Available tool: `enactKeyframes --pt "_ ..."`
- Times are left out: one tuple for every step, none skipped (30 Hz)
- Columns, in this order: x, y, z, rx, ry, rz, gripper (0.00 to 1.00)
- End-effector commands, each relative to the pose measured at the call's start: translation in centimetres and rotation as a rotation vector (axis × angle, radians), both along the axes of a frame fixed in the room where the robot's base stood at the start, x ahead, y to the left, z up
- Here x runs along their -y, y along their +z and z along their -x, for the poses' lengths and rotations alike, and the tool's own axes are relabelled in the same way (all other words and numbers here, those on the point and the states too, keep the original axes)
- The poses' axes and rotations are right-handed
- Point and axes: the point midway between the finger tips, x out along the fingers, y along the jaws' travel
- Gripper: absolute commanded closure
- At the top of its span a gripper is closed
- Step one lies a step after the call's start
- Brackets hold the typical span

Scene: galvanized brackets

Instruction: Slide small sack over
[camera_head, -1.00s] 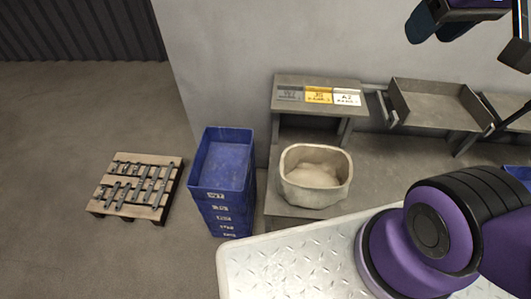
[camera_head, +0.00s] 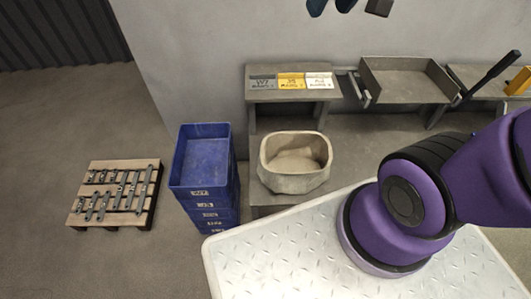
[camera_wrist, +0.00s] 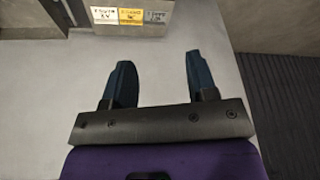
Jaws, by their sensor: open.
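The likeliest small sack is a beige, open-topped, soft-sided thing (camera_head: 294,178) on the low grey bench in the head view. It stands upright with its mouth up, and its inside looks hollow. It is not visible in the wrist view. My gripper (camera_wrist: 158,75) is open in the wrist view, with two dark blue fingers spread apart and nothing between them. In the head view only its dark fingertips show at the top edge, in front of the wall and well apart from the beige thing.
A stack of blue crates (camera_head: 202,162) stands left of the bench. A pallet (camera_head: 117,194) with several metal brackets lies on the floor farther left. A shelf (camera_head: 290,95) with three labels and a grey tray (camera_head: 405,80) are behind the beige thing. A textured metal plate (camera_head: 270,265) is in front.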

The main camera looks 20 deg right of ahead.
Motion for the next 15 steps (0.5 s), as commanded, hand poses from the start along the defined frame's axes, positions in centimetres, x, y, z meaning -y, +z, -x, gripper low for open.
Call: enactKeyframes --pt "-0.4 -1.1 -1.3 -0.02 0.006 -0.004 0.47" --pt "-0.5 -1.6 -2.1 -0.027 0.008 -0.006 0.47" --pt "-0.8 -2.4 -3.1 -0.035 0.013 -0.008 0.47" --pt "-1.0 -3.0 -3.9 -0.042 0.016 -0.01 0.47" --pt "-1.2 -3.7 -4.6 -0.049 0.019 -0.012 0.47" --pt "-1.4 -4.6 -5.5 -0.058 0.022 -0.015 0.47" --pt "-1.6 -5.3 -6.2 -0.064 0.025 -0.017 0.47" --pt "-1.8 -6.0 -6.9 -0.072 0.027 -0.017 0.47" --pt "-2.1 -7.0 -7.8 -0.079 0.03 -0.019 0.47" --pt "-2.3 -7.8 -8.4 -0.087 0.033 -0.02 0.47" --pt "-2.5 -8.6 -9.0 -0.093 0.035 -0.021 0.47" --pt "-2.8 -9.7 -9.8 -0.103 0.037 -0.023 0.47" --pt "-3.0 -10.5 -10.4 -0.109 0.039 -0.024 0.47" --pt "-3.2 -11.4 -11.0 -0.116 0.041 -0.025 0.47" --pt "-3.4 -12.6 -11.7 -0.125 0.042 -0.025 0.47"
